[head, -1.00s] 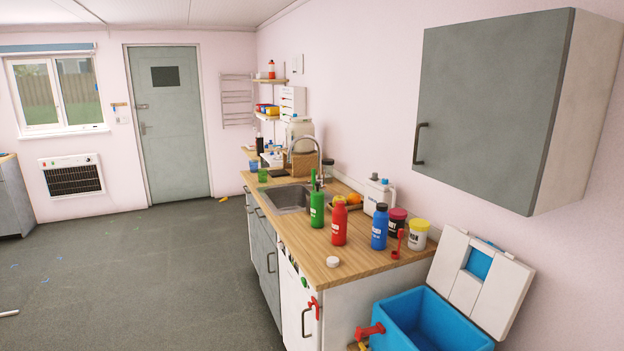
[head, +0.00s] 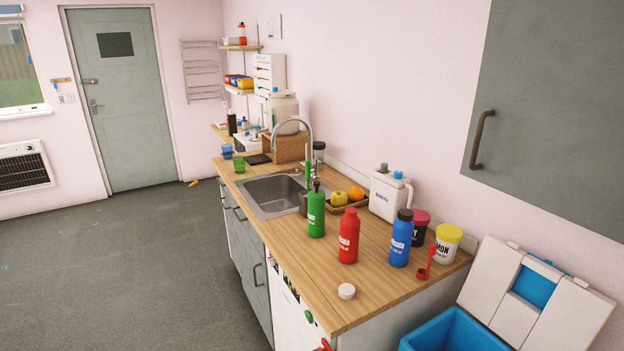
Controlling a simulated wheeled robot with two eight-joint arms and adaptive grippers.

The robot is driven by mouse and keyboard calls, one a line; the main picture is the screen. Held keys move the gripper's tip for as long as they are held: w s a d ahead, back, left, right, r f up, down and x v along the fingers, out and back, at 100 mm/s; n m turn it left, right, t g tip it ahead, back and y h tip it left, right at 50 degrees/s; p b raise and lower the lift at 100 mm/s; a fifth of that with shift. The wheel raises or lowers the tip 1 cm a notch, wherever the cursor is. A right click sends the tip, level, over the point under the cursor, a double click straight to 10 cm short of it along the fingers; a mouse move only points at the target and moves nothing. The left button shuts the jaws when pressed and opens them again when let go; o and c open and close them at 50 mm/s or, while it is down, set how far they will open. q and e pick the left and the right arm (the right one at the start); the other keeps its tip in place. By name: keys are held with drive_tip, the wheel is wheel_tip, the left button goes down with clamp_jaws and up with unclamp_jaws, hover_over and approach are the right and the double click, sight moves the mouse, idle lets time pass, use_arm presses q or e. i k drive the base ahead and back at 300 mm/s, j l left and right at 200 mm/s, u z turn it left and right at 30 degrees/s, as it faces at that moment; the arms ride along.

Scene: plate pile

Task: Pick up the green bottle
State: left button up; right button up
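The green bottle (head: 316,212) stands upright on the wooden counter (head: 300,266), just right of the sink's front corner. It has white lettering and a dark top. A red bottle (head: 348,238) stands to its right and nearer to me, with a gap between them. A blue bottle (head: 400,240) stands further right. Neither of my grippers shows in the head view.
The sink (head: 268,198) with its curved tap (head: 309,140) lies left of the green bottle. A fruit tray (head: 340,206) and white jug (head: 389,194) stand behind. A white cap (head: 346,291) lies in front. A grey wall cabinet (head: 560,110) overhangs at right.

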sight(316, 202)
drive_tip(key=z, duration=0.3)
drive_tip(key=i+j+z, duration=0.1)
drive_tip(key=j+z, duration=0.15)
drive_tip(key=z, duration=0.15)
drive_tip(key=i+j+z, duration=0.1)
drive_tip(key=j+z, duration=0.5)
drive_tip(key=z, duration=0.15)
drive_tip(key=i, duration=0.05)
